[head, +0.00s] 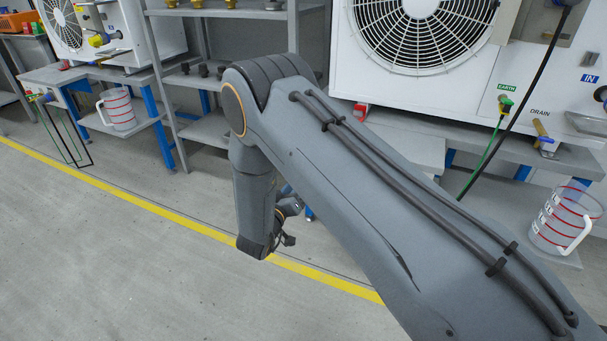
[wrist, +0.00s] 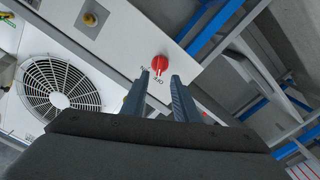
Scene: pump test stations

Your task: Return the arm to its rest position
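My gripper (wrist: 163,95) shows in the wrist view with its two dark fingers apart and nothing between them. A red knob (wrist: 160,64) on a white panel appears just beyond the fingertips, with a visible gap. Lettering, partly readable as OFF, is beside the knob. In the head view my arm crosses the middle, bent at the elbow, with the forearm hanging down. The gripper end is mostly hidden behind my own forearm there.
White fan units (head: 430,85) stand on grey benches along the back. A shelf rack (head: 225,12) stands between them. Measuring jugs (head: 119,108) (head: 566,217) sit on lower shelves. A green earth cable and a black cable hang at the right. The floor by the yellow line (head: 130,202) is clear.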

